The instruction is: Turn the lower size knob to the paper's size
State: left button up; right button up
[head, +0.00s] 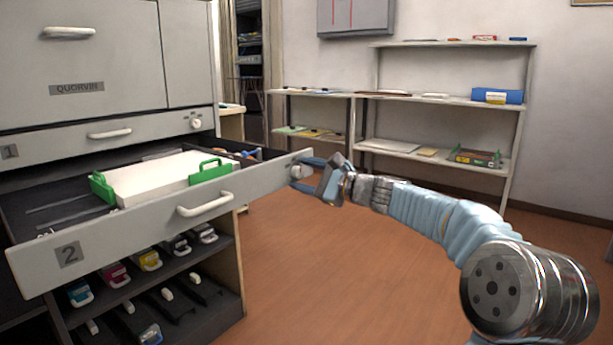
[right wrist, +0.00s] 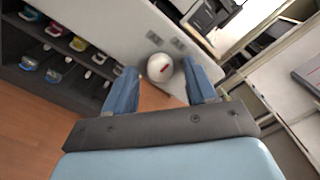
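The lower size knob (head: 297,171) is a round pale knob at the right end of the front of the pulled-out drawer (head: 130,236) marked 2. I see gaps beside the knob in the wrist view; contact cannot be told. White paper (head: 155,178) lies in the drawer between green guides (head: 209,172). My left gripper is not in view.
An upper knob (head: 196,123) sits on the closed drawer above. A drawer handle (head: 205,204) juts out left of my gripper. Toner cartridges (head: 150,260) stand on shelves below. A wall shelf (head: 440,150) stands at the back right; the floor between is clear.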

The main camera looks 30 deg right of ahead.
jog(key=v, duration=1.4)
jog(key=shift+w, duration=0.1)
